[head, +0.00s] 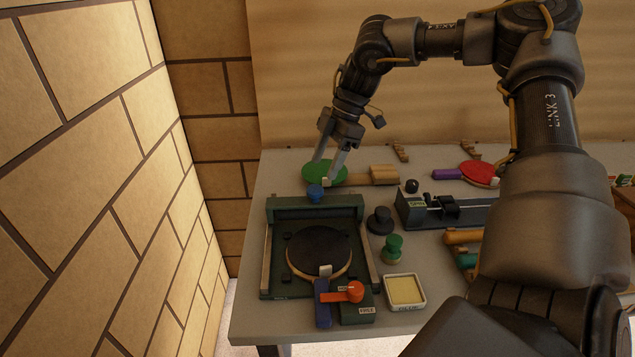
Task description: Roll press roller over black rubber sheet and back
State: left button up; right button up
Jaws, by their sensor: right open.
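The press roller (345,212) is a dark green crossbar with a blue knob (315,192) on top. It sits at the far end of a green press frame with metal side rails (364,246). The black rubber sheet (318,247) lies round on a paddle with a blue handle (322,303), in the press bed on the near side of the roller. My right gripper (328,166) is open and empty, pointing down just above and behind the blue knob, apart from it as far as I can tell. My left gripper is out of view.
An orange lever (355,291) sits at the press's near edge. Right of it are a square yellow pad (405,291), a green-topped stamp (393,246) and a black knob (380,220). A green paddle (312,174) lies behind the press, a red one (479,173) farther right. A brick wall (110,150) stands left.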

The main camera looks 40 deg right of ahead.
aim_at(315, 188)
jog(key=x, duration=0.6)
jog(key=shift+a+f+p, duration=0.1)
jog(key=shift+f+p, duration=0.1)
jog(key=shift+p, duration=0.2)
